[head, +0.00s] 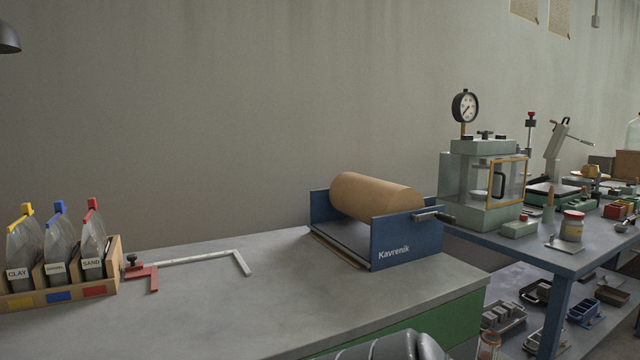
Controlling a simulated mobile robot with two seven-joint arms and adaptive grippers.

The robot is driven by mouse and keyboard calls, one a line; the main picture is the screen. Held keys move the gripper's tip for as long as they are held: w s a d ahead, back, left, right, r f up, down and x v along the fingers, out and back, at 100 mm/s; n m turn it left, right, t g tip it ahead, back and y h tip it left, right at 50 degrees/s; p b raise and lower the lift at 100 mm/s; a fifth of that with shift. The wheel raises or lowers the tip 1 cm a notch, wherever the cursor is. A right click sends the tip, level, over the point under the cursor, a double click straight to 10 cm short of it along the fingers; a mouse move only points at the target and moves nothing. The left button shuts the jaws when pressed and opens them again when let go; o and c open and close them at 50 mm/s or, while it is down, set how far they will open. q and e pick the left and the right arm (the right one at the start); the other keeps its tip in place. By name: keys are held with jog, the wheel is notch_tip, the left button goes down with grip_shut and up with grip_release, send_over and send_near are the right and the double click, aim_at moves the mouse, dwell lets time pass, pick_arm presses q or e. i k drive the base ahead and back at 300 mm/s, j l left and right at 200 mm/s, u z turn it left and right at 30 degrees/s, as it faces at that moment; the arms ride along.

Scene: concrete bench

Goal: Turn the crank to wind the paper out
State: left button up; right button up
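The paper roll (376,194) is a thick brown cylinder lying in a blue dispenser frame (404,243) marked "Kavrenik", at the right end of the concrete bench. The crank (432,215) sticks out from the top of the frame's right side plate, with a dark handle end pointing right. A thin brown edge of what looks like paper (336,250) shows at the front left of the frame's base. Neither gripper is in view. A dark, rounded part at the bottom edge is probably one of my arm links.
A cardboard box (62,296) of labelled bags stands on the left, with a red and grey clamp (190,265) beside it. The bench top (270,300) between clamp and dispenser is clear. A blue table (557,258) with a gauge press (484,190) stands to the right.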

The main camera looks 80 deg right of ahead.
aim_at(361, 197)
jog(key=z, duration=2.9)
